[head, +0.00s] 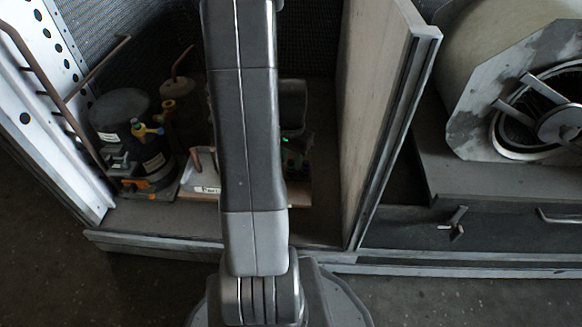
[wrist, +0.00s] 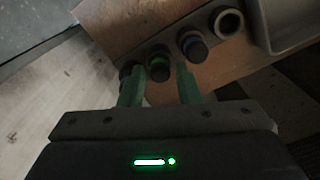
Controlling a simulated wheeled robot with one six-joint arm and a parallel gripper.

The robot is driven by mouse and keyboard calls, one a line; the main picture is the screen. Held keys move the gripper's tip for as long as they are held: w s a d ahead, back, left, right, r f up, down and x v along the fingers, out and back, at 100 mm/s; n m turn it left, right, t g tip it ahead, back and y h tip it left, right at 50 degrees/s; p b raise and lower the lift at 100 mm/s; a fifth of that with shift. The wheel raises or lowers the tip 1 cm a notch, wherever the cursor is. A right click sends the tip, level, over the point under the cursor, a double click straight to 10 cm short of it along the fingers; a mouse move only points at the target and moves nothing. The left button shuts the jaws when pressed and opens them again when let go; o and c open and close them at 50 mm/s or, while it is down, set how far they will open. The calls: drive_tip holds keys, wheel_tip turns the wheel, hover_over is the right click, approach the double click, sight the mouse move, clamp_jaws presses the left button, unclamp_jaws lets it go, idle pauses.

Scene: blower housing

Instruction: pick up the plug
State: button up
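In the wrist view, a row of short dark cylinders stands on a brown board (wrist: 118,22). One cylinder with a green band (wrist: 158,63) lies between and just beyond the tips of my gripper (wrist: 158,80). A cylinder with a blue band (wrist: 191,45) is to its right, and another dark one (wrist: 127,70) is partly hidden by my left finger. I cannot tell which of these is the plug. My gripper's two green fingers are apart, with no visible contact on the green-banded cylinder.
A hollow grey ring (wrist: 228,22) and a pale tray (wrist: 285,22) are at the upper right of the wrist view. In the head view, a dark compressor (head: 145,150) stands left, a partition panel (head: 385,110) right, and a blower housing (head: 515,85) beyond it.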

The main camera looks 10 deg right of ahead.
clamp_jaws()
drive_tip(key=shift+r, duration=0.15)
